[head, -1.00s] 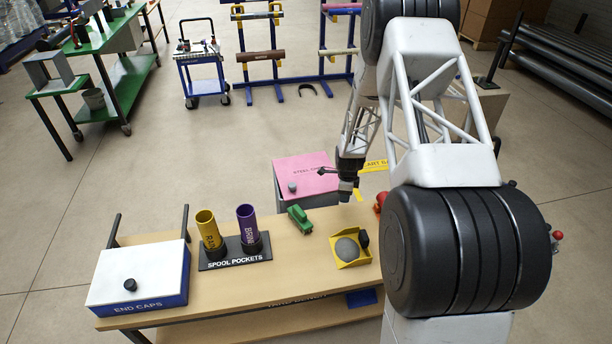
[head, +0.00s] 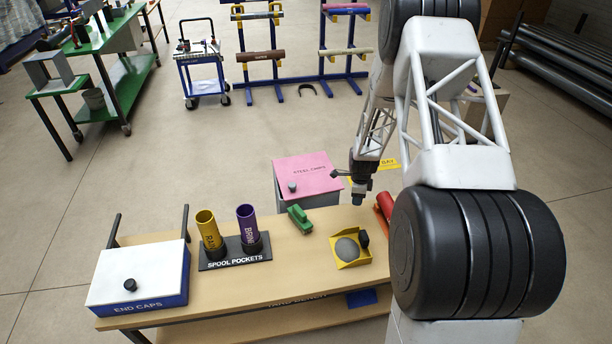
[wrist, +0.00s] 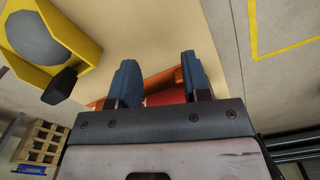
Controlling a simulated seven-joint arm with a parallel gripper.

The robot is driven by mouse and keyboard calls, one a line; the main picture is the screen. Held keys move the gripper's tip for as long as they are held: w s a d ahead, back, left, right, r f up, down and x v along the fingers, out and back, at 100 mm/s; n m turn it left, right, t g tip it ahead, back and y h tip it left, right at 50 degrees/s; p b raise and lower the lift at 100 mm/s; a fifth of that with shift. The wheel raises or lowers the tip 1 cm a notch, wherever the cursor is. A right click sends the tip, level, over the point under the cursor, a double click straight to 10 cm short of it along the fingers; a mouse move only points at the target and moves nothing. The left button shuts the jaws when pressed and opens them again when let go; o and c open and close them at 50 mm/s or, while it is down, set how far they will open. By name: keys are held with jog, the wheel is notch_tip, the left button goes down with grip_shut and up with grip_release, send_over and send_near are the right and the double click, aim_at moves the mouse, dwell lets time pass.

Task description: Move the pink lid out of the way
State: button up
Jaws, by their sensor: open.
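The pink lid (head: 308,171), marked with "STEEL CAPS" lettering, lies on top of a grey box (head: 318,199) behind the bench. It has a small grey knob (head: 292,187) near its front left. My gripper (head: 358,200) is to the right of the lid, above the right part of the bench, apart from the lid. In the wrist view its two blue fingers (wrist: 157,82) stand apart with nothing held between them. A red-orange object (wrist: 165,90) shows below and behind the fingers. The pink lid does not show in the wrist view.
On the bench (head: 290,255) stand a green object (head: 299,219), a yellow tray (head: 341,262) with a grey disc, yellow and purple spools (head: 247,228), and a white-lidded END CAPS box (head: 140,272). A red object (head: 384,210) is beside my arm.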

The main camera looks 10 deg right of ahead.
aim_at(389, 208)
jog(key=shift+s+d, duration=0.35)
jog(key=shift+d, duration=0.3)
jog(key=shift+s+d, duration=0.3)
jog(key=shift+d, duration=0.3)
jog(key=shift+s+d, duration=0.1)
jog(key=shift+d, duration=0.05)
jog(key=shift+s+d, duration=0.75)
jog(key=shift+d, duration=0.6)
jog(key=shift+s+d, duration=0.7)
jog(key=shift+d, duration=0.7)
jog(key=shift+s+d, duration=0.75)
jog(key=shift+d, duration=0.6)
jog(key=shift+d, duration=0.15)
jog(key=shift+s+d, duration=0.75)
jog(key=shift+d, duration=0.65)
jog(key=shift+s+d, duration=0.8)
jog(key=shift+d, duration=0.55)
jog(key=shift+s+d, duration=0.75)
jog(key=shift+d, duration=0.65)
jog(key=shift+d, duration=0.1)
jog(key=shift+s+d, duration=0.75)
jog(key=shift+d, duration=0.65)
jog(key=shift+s+d, duration=0.8)
jog(key=shift+d, duration=0.55)
jog(key=shift+s+d, duration=0.75)
jog(key=shift+d, duration=0.65)
